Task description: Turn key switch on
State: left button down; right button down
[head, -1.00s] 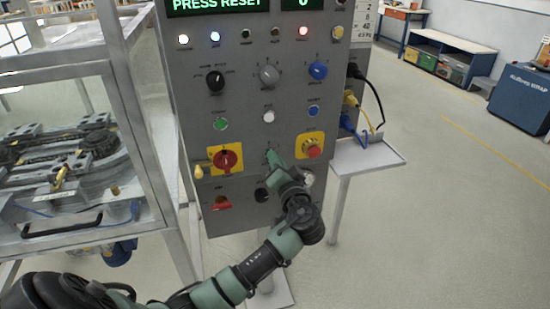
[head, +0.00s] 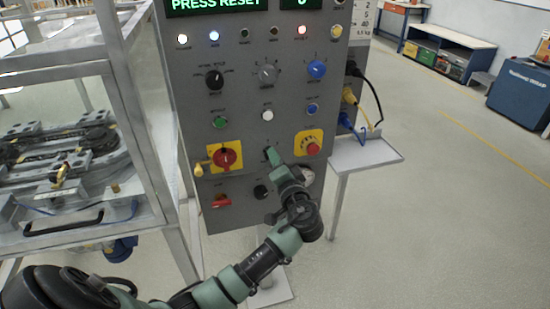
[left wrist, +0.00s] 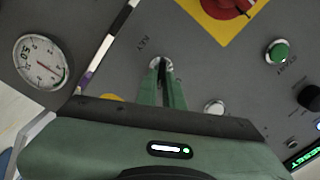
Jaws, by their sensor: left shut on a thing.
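The key switch (left wrist: 161,62) shows in the left wrist view as a round metal collar beside the label KEY on the grey control panel (head: 240,104). My left gripper (left wrist: 164,78) has its two green fingers together at the collar, shut on the key, which is mostly hidden between the fingertips. In the head view my left gripper (head: 274,158) reaches the panel between the red rotary switch and the emergency stop, and it covers the key switch there. My right gripper is not in view.
A red rotary switch on a yellow plate (head: 225,157) is left of the gripper, and a red emergency stop (head: 313,148) is right. A pressure gauge (left wrist: 42,61) is close by. A small shelf (head: 375,155) juts out at the right; open floor lies beyond.

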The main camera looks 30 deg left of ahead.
pick_arm(q)
jog(key=c, duration=1.5)
grip_release()
jog(key=shift+c, duration=0.2)
jog(key=b+v, duration=0.1)
jog(key=v, duration=0.7)
jog(key=shift+b, duration=0.35)
